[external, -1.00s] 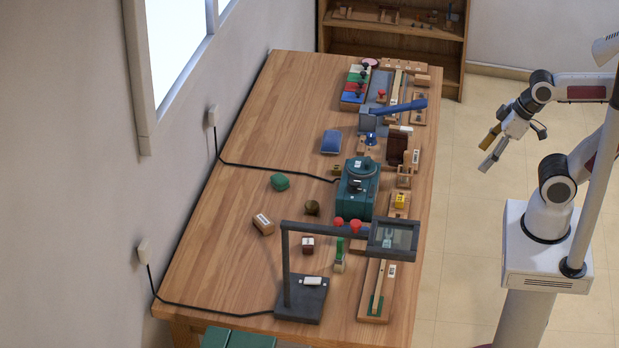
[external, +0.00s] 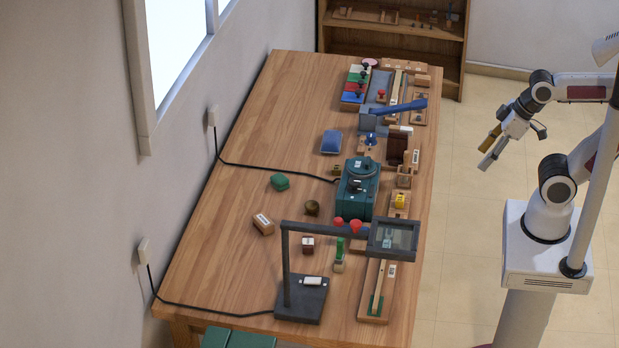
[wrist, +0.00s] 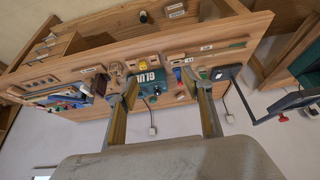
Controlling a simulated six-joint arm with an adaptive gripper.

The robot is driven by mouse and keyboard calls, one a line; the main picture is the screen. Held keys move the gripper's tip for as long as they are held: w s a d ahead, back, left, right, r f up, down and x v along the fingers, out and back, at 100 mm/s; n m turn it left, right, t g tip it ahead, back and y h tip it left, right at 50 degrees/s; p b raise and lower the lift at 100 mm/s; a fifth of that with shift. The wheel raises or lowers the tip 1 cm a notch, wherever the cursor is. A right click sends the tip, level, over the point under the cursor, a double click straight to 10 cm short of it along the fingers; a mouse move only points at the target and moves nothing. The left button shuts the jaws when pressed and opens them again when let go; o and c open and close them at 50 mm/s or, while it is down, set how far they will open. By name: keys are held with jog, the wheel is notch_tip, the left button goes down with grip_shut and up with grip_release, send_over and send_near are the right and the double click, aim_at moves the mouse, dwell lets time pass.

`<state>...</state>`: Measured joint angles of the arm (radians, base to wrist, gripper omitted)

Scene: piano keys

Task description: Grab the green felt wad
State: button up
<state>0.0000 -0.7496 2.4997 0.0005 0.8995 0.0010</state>
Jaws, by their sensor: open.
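The green felt wad (external: 280,182) is a small rounded dark-green lump lying on the wooden table (external: 250,205), left of the teal machine (external: 357,188). I cannot pick the wad out surely in the wrist view. My gripper (external: 487,156) is open and empty, in the air beyond the table's right edge, well away from the wad. In the wrist view my gripper (wrist: 160,84) shows two spread fingers, with the teal machine marked GLUE (wrist: 150,84) seen between them.
A blue cushion-like block (external: 331,142), a small olive-brown round thing (external: 312,208) and a wooden block (external: 263,224) lie around the wad. A black cable (external: 265,169) runs behind it. A magnifier stand (external: 286,265) rises at the front. The table's left part is mostly clear.

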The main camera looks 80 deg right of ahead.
jog(key=w+a+r+m+t, duration=0.15)
jog(key=w+m, duration=0.55)
jog(key=w, duration=0.7)
jog(key=w+a+r+m+t+y, duration=0.1)
jog(key=w+a+m+t, duration=0.2)
jog(key=w+m, duration=0.7)
jog(key=w+a+r+m+t, duration=0.15)
jog(key=w+m, duration=0.25)
jog(key=w, duration=1.3)
jog(key=w+d+f+m+h, duration=0.2)
jog(key=w+f+m, duration=0.4)
jog(key=w+m, duration=0.1)
jog(key=m+g+h, duration=0.2)
jog(key=m+h, duration=0.6)
jog(key=m, duration=0.8)
send_near(282, 178)
jog(key=shift+s+a+r, duration=0.3)
jog(key=shift+a, duration=0.15)
jog(key=shift+s+a+r, duration=0.25)
jog(key=shift+a+r, duration=0.05)
jog(key=shift+a, duration=0.2)
jog(key=shift+s+d+f+m+h, duration=0.1)
jog(key=shift+d+f+m+h, duration=0.05)
jog(key=shift+f+m+h, duration=0.3)
jog(key=shift+r, duration=0.1)
jog(key=shift+y, duration=0.25)
jog(key=shift+x, duration=3.4)
